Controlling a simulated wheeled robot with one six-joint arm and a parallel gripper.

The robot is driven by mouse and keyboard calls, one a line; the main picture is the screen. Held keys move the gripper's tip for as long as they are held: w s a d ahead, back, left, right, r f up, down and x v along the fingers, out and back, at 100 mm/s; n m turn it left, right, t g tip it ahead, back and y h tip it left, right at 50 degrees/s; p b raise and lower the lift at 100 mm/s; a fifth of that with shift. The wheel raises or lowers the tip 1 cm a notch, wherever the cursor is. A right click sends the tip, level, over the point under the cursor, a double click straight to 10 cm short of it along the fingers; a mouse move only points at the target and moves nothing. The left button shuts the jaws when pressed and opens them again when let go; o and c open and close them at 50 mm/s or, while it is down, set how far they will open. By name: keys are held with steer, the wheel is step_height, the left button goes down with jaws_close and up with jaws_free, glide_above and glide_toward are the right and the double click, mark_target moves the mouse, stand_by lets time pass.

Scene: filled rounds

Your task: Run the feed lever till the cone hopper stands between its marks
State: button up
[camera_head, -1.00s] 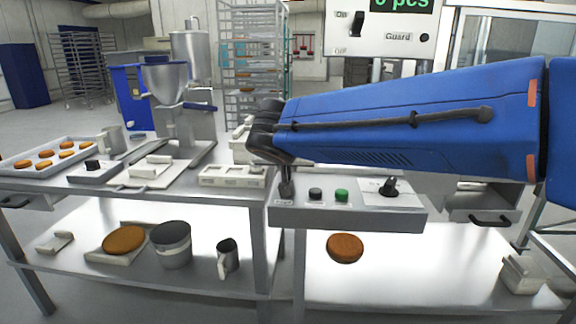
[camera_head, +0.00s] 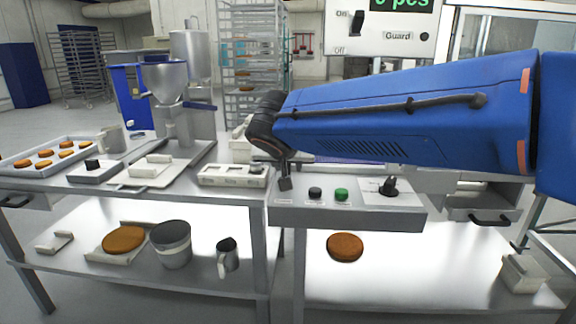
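The steel cone hopper (camera_head: 164,83) stands on its machine at the back left. I cannot make out its marks or its fill. My gripper (camera_head: 285,184) hangs from the dark wrist at the left end of my blue arm, over the left end of a grey control box (camera_head: 350,214). Only a small dark upright piece shows there, above a small label. I cannot tell how much of it is gripper and how much a lever, nor whether the fingers are open or shut. The feed lever cannot be clearly told apart.
The control box carries a black button (camera_head: 315,193), a green button (camera_head: 341,195) and a dark knob (camera_head: 388,186). A tray of round cakes (camera_head: 78,143) lies on the left table. A white switch panel (camera_head: 381,28) hangs above my arm.

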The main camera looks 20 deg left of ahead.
steer(key=v, duration=1.7)
steer(key=shift+s, duration=0.2)
steer(key=shift+r, duration=0.1)
steer(key=shift+c, duration=0.4)
